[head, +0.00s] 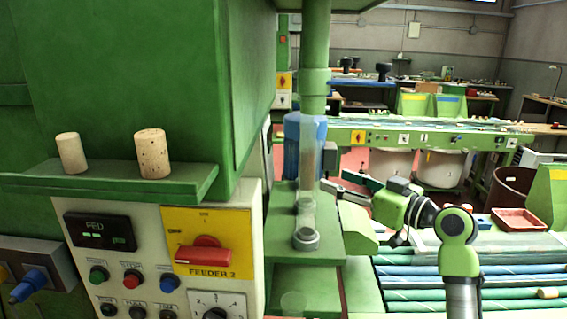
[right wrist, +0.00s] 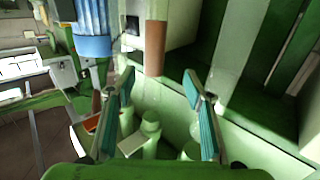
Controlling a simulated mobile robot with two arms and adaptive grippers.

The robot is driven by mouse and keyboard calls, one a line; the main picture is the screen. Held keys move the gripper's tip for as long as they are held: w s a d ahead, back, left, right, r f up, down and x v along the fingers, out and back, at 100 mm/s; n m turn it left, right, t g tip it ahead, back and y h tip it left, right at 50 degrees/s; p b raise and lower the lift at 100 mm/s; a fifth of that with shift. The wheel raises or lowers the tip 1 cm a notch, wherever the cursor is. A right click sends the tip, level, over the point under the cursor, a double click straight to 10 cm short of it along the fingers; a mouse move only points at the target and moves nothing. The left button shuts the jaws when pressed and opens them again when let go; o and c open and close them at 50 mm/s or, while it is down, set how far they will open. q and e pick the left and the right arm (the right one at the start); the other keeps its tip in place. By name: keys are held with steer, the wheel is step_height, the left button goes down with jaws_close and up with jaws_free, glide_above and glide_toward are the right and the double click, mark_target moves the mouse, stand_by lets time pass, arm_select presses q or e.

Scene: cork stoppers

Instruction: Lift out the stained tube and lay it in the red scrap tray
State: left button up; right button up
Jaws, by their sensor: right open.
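A clear tube (head: 306,215) stands upright in a grey ring holder on a green machine ledge, below a green vertical pipe. Any stain on it is hard to make out in the head view. My right gripper (head: 338,188) is just right of the tube, with its fingers pointing left towards it. In the right wrist view the right gripper (right wrist: 158,98) is open, with teal finger pads apart. A brown cylinder (right wrist: 156,48) shows beyond the fingertips; I cannot tell if it is the tube's stained part. The red tray (head: 518,219) lies at the right. My left gripper is not in view.
Two corks (head: 152,154) stand on a green shelf at the left, above a control panel (head: 160,250) with a red switch. A blue cylinder (head: 292,145) is behind the tube. Green rollers (head: 420,295) lie at the lower right, with a loose cork (head: 547,293).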

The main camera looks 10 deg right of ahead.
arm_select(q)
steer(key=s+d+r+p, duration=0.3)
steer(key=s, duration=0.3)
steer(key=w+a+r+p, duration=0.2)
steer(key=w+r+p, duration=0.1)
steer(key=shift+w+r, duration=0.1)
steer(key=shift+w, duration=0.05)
arm_select(e)
steer(key=d+r+x, duration=0.1)
steer(key=x, duration=1.1)
steer(key=shift+w+r, duration=0.25)
steer(key=shift+r, duration=0.05)
steer(key=c, duration=1.2)
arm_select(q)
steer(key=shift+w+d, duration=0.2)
arm_select(e)
steer(key=shift+c, duration=0.2)
